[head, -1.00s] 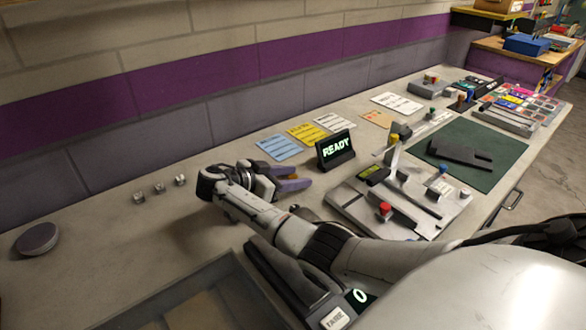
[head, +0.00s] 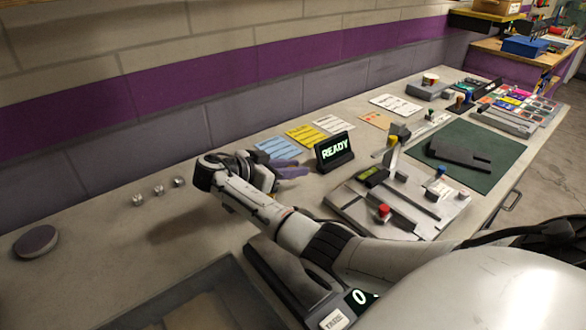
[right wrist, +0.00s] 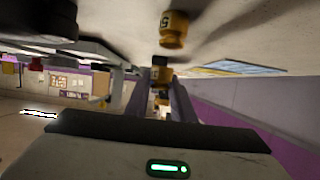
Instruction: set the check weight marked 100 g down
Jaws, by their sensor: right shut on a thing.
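My right gripper (head: 288,168) is low over the bench, left of the READY sign, in the head view. In the right wrist view it is shut on a small brass-coloured weight (right wrist: 160,75) between its fingers. I cannot read a mark on this weight. A second brass-coloured weight (right wrist: 173,28) is close by, apart from the fingers, with a mark like a 5. Both are hidden in the head view. Several small silvery pieces (head: 159,190) stand in a row on the bench to the left. My left gripper is not in view.
The READY sign (head: 334,151) stands just right of the gripper. Blue and yellow cards (head: 305,134) lie behind. A scale display (head: 360,297) reading 0 is in front.

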